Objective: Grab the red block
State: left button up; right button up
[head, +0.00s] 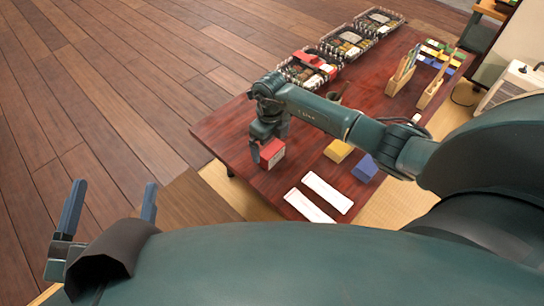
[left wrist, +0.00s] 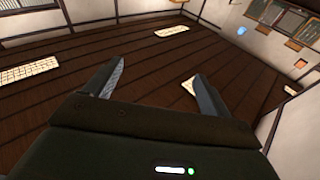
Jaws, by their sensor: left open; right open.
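The red block (head: 272,154) stands on the dark red wooden table (head: 225,130) near its left edge in the head view. My right gripper (head: 268,144) is open and points down at the block, with a finger showing at its left side. The arm and gripper cover part of the area, so I cannot tell whether both fingers are around the block or touching it. My left gripper (head: 110,205) is open and empty at the lower left, away from the table. Its two spread fingers also show in the left wrist view (left wrist: 158,72), over dark floor.
A yellow block (head: 338,151) and a blue block (head: 364,168) are right of the red one. Two white strips (head: 327,193) lie in front. Filled boxes (head: 345,42) line the far side, near a wooden holder (head: 402,74) with utensils. Floor left of the table is clear.

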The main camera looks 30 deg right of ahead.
aim_at(271, 148)
notch_tip(271, 148, down, 4)
jog(key=shift+w+f+b, duration=0.1)
jog(key=shift+b, duration=1.15)
jog(key=shift+f, duration=0.5)
pick_arm(q)
jog(key=r+m+h, duration=0.1)
jog(key=w+r+m+t+h, duration=0.1)
jog(key=r, duration=0.1)
jog(key=shift+a, duration=0.1)
pick_arm(e)
jog(key=c, duration=1.1)
